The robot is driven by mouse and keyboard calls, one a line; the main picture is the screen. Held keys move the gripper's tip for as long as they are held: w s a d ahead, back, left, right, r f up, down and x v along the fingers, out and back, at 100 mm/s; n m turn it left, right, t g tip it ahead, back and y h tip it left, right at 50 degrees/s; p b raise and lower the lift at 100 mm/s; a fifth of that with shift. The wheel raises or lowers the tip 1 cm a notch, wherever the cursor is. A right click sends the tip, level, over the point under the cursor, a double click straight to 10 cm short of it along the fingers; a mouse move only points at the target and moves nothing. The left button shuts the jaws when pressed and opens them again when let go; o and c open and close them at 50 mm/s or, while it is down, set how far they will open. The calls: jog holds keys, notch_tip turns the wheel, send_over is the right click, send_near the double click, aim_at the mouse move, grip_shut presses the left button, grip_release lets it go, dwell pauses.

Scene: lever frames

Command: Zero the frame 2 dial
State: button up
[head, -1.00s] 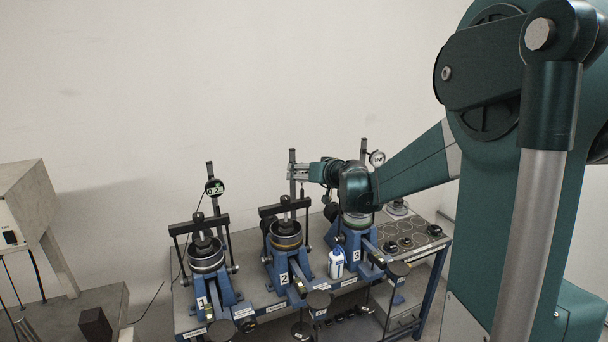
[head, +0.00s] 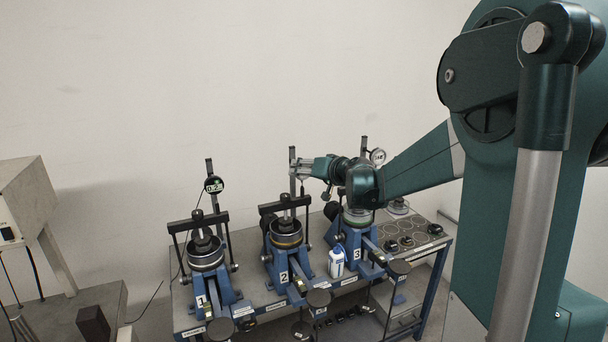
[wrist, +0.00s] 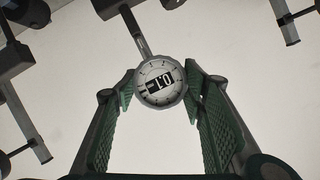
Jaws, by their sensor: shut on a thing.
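Frame 2 (head: 284,242) is the middle of three blue lever frames on the bench, with an upright post (head: 292,185) behind it. In the head view the dial is hidden by my gripper (head: 303,169), which reaches the post from the right. In the wrist view my gripper (wrist: 160,95) has its green ribbed fingers on both sides of the dial, shut on its rim.
Frame 1 (head: 208,262) stands at left with its own dark dial (head: 213,184). Frame 3 (head: 357,235) stands under my arm, with its dial (head: 378,156) near my wrist. A white-and-blue bottle (head: 336,262) stands between frames 2 and 3.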

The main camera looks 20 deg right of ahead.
jog(key=o, duration=0.9)
jog(key=shift+s, duration=0.15)
jog(key=v, duration=1.1)
jog(key=shift+s+r, duration=0.2)
jog(key=shift+s, duration=0.05)
jog(key=shift+d, duration=0.1)
